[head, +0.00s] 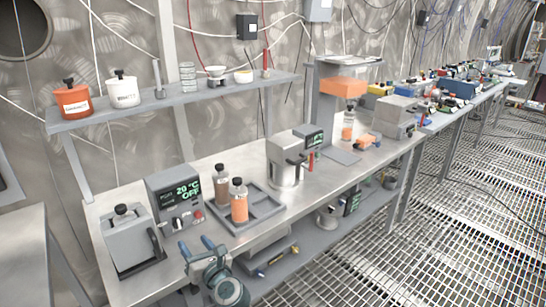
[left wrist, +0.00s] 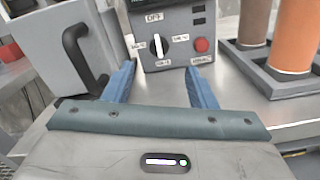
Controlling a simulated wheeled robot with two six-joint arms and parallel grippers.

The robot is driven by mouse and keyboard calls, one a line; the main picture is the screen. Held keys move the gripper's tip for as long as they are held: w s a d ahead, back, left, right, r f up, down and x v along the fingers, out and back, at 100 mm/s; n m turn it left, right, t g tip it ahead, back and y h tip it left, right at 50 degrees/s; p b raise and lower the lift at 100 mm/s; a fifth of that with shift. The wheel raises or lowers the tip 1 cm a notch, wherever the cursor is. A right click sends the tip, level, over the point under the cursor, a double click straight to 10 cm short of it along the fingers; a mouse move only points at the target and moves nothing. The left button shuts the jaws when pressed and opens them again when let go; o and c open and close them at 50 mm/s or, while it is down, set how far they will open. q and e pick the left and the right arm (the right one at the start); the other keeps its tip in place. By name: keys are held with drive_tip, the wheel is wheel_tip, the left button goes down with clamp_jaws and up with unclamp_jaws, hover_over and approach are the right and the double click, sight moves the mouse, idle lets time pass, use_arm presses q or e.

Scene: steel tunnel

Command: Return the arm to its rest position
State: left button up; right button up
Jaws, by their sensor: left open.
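My left gripper (head: 196,247) is over the front edge of the steel bench (head: 150,289), in front of the grey control box (head: 174,196). Its two blue fingers are apart with nothing between them. In the left wrist view the open fingers (left wrist: 160,85) point toward the control box (left wrist: 168,22), with its dial and red button. In the head view the box's display reads 20 °C and OFF. My right gripper is in neither view.
A grey box with a black handle (head: 130,240) stands left of the control box. A tray (head: 262,218) with two bottles, one orange (head: 239,206), stands to its right. A coffee-maker-like device (head: 284,165) is farther along. A shelf (head: 150,110) hangs above. The grated floor (head: 390,260) at right is clear.

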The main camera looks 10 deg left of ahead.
use_arm(q)
drive_tip(key=s+d+r+m+t+h, duration=0.25)
drive_tip(key=m+t+h, duration=0.25)
drive_tip(key=m, duration=0.4)
drive_tip(key=s+d+r+m+t+h, duration=0.1)
drive_tip(key=d+r+m+t+h, duration=0.3)
drive_tip(key=m, duration=0.5)
drive_tip(key=s+d+f+m+g+h, duration=0.3)
drive_tip(key=s+d+f+m+h, duration=0.25)
drive_tip(key=m+h, duration=0.55)
drive_tip(key=s+f+m+g+y, duration=0.3)
drive_tip(key=s+f+m+g, duration=0.5)
drive_tip(key=s+f+m, duration=0.3)
drive_tip(key=s+a+f+m+g+y, duration=0.1)
drive_tip(key=s+a+m+g+y, duration=0.2)
drive_tip(key=s, duration=0.4)
drive_tip(key=s+a+f+g+y, duration=0.1)
drive_tip(key=s+a+g, duration=0.25)
drive_tip(key=s, duration=0.35)
drive_tip(key=w+a+f+g, duration=0.1)
drive_tip(key=a+f, duration=0.2)
drive_tip(key=f, duration=2.2)
drive_tip(key=s+a+f, duration=0.1)
drive_tip(key=s+f, duration=0.6)
drive_tip(key=f, duration=0.3)
drive_tip(key=s+a+f+g, duration=0.1)
drive_tip(key=s+f, duration=0.6)
drive_tip(key=f, duration=0.4)
drive_tip(key=shift+s+f, duration=0.15)
drive_tip(key=shift+s, duration=0.25)
